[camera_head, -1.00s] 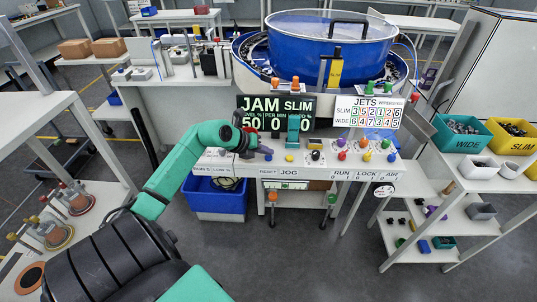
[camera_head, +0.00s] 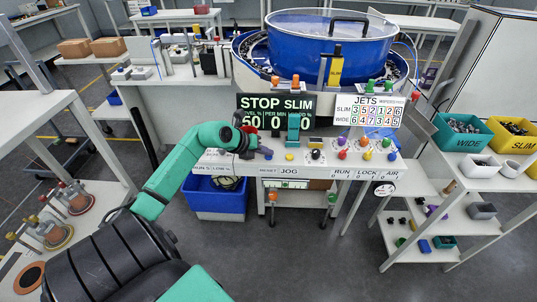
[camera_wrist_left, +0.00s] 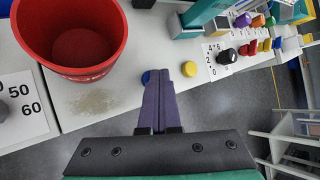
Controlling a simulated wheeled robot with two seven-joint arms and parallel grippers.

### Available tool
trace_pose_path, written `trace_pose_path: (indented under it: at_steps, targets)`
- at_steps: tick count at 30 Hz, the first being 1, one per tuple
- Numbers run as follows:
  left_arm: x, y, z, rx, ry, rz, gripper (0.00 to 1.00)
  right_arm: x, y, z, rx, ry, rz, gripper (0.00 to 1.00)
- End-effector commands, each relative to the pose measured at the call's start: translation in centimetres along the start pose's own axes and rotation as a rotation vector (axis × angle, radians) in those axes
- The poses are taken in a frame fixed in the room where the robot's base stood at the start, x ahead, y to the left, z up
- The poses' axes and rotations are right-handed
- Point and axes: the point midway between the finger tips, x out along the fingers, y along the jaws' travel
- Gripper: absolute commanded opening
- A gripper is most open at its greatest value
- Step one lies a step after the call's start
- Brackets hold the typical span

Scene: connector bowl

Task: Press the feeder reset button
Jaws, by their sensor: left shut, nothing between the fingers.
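The feeder reset button is a blue round button (camera_head: 268,157) above the RESET label at the front of the white console (camera_head: 225,161). In the left wrist view the blue button (camera_wrist_left: 147,77) is partly hidden by my left fingertips. My left gripper (camera_head: 264,150) is shut and empty, its purple fingers together (camera_wrist_left: 158,72) at the button. I cannot tell whether they touch it. A yellow button (camera_wrist_left: 189,68) lies just right of them. The display (camera_head: 275,108) reads STOP SLIM. My right gripper is not in view.
A red bucket (camera_wrist_left: 72,35) stands on the console left of my fingers. A black knob (camera_head: 316,155) and several coloured buttons lie to the right. The blue feeder bowl (camera_head: 320,50) is behind, and a blue bin (camera_head: 220,203) is below.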

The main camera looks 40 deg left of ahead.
Motion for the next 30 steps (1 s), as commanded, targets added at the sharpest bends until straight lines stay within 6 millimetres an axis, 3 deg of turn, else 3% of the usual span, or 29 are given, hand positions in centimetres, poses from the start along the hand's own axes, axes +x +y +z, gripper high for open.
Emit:
trace_pose_path:
  at_steps: [11, 21, 30]
  targets:
    - [0.1, 0.1, -0.1, 0.0, 0.003, 0.002, 0.0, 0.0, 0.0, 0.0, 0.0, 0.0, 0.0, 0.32]
    - [-1.2, -0.9, 0.9, 0.0, 0.002, 0.002, 0.0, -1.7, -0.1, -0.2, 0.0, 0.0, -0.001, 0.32]
    - [-1.2, -0.9, 0.9, 0.0, 0.001, 0.001, 0.0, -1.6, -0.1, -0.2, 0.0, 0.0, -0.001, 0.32]
